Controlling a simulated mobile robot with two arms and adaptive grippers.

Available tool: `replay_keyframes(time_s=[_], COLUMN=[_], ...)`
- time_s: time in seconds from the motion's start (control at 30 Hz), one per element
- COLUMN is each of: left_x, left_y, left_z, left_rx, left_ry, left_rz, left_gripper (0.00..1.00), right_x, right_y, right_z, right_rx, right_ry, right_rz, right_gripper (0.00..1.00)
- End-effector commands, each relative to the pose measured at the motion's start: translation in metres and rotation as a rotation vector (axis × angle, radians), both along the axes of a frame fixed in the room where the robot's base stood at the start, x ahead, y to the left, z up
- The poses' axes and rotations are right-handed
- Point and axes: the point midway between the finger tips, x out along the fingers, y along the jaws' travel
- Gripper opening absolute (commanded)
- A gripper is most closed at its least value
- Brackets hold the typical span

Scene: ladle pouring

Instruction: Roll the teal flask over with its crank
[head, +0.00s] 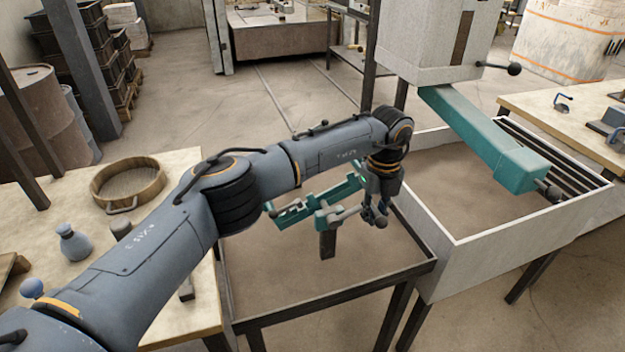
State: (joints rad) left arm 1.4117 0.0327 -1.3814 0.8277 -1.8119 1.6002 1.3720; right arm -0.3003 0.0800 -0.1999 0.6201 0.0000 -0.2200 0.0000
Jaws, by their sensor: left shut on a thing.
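The teal flask (293,212) is an open teal frame above the dark-edged stand (310,313), in the middle of the head view. It looks tilted, and my left arm partly covers it. A grey crank (346,214) sticks out on its right side. My left gripper (377,214) points down at the crank's outer end and is shut on it; the fingers hide most of the grip. A short dark post (327,245) shows beneath the flask. My right gripper is not in view.
A round sieve (129,184) and a blue-grey bottle (73,243) stand on the left table. At right, a teal beam (478,130) reaches from a grey housing over a white-walled sand bin (455,262). The stand's front is clear.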

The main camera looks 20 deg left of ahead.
Motion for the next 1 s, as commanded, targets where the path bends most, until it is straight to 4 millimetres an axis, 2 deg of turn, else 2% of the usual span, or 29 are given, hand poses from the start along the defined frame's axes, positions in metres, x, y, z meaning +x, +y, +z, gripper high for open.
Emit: replay_keyframes(time_s=[0.13,0.43,0.77,0.97,1.0], left_x=[0.001,0.004,0.004,0.004,0.004], left_y=[-0.006,-0.010,-0.011,-0.011,-0.011], left_z=[-0.002,-0.026,-0.039,-0.039,-0.039], left_rx=[-0.011,-0.010,-0.011,-0.011,-0.011], left_ry=[-0.009,-0.007,-0.006,-0.006,-0.006], left_rz=[-0.005,-0.005,-0.006,-0.006,-0.006], left_gripper=[0.00,0.00,0.00,0.00,0.22], right_x=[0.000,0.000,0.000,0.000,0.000], right_y=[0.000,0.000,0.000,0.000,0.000], right_z=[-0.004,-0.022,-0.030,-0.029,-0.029], right_rx=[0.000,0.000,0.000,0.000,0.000], right_ry=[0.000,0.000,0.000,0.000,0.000], right_rz=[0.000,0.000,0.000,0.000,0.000], right_gripper=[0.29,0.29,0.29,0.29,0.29])
